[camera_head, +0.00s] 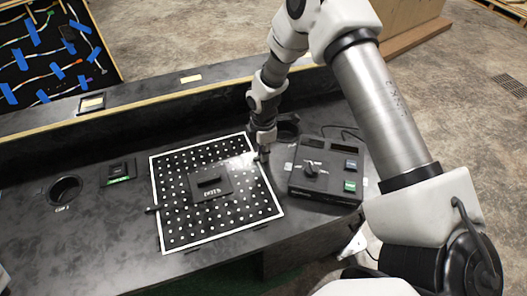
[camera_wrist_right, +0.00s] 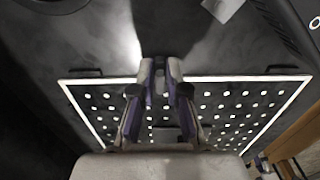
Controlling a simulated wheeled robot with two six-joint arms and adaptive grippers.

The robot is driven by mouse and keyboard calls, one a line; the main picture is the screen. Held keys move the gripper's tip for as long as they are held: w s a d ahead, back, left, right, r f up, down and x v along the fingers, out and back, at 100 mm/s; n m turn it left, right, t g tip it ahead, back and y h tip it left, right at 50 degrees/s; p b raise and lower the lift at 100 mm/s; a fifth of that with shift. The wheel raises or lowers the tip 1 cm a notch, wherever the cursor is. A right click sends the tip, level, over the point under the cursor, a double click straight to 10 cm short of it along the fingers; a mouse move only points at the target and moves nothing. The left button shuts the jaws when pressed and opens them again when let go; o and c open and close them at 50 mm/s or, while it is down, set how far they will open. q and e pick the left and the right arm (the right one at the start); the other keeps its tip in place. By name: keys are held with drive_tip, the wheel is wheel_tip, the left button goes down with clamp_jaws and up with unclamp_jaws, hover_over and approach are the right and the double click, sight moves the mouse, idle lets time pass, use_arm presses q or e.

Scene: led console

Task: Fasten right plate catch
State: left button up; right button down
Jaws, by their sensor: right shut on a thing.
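The square black plate (camera_head: 240,212) has a white border and rows of white dots, and lies on the dark console top. A dark catch (camera_head: 152,209) sticks out at its left edge. My right gripper (camera_head: 263,156) is at the middle of the plate's right edge, fingers pointing down. In the right wrist view my right gripper (camera_wrist_right: 161,68) has its fingers close together over the plate's white border (camera_wrist_right: 225,78). It is shut on the right plate catch, which the fingers almost wholly hide. My left gripper is not in view.
A black control box (camera_head: 325,172) with a knob and green and blue buttons stands just right of the plate. A round holder (camera_head: 65,190) and a small dark module (camera_head: 118,172) are to the left. A raised ledge (camera_head: 190,97) runs behind.

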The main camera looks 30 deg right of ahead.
drive_tip(key=c, duration=1.2)
unclamp_jaws()
wheel_tip(320, 180, up, 12)
drive_tip(key=shift+r, duration=0.1)
